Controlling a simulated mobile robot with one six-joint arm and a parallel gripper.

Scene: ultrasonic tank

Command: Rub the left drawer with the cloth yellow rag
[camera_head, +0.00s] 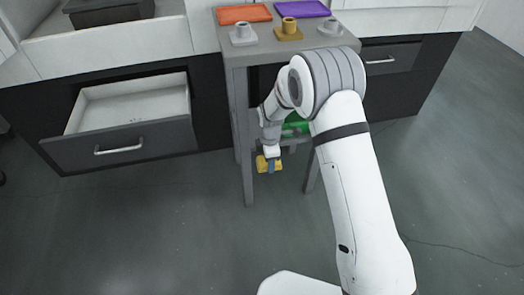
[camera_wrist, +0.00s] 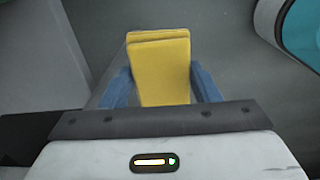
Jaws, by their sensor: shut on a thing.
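My gripper (camera_head: 268,164) hangs low in front of the small grey table, at the middle of the head view. It is shut on the yellow rag (camera_wrist: 160,70), which sits folded between its two blue fingers in the wrist view; the rag also shows in the head view (camera_head: 262,163). The left drawer (camera_head: 122,147) stands pulled open at the left of the head view. Its dark front has a light bar handle, and its pale inside looks empty. The gripper is to the right of the drawer and apart from it.
The grey table (camera_head: 241,58) stands between gripper and counter, its legs close to the arm. On it are an orange tray (camera_head: 244,14), a purple tray (camera_head: 301,9) and several small flanged pieces. A green thing (camera_head: 295,124) is partly hidden below. Floor before the drawer is clear.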

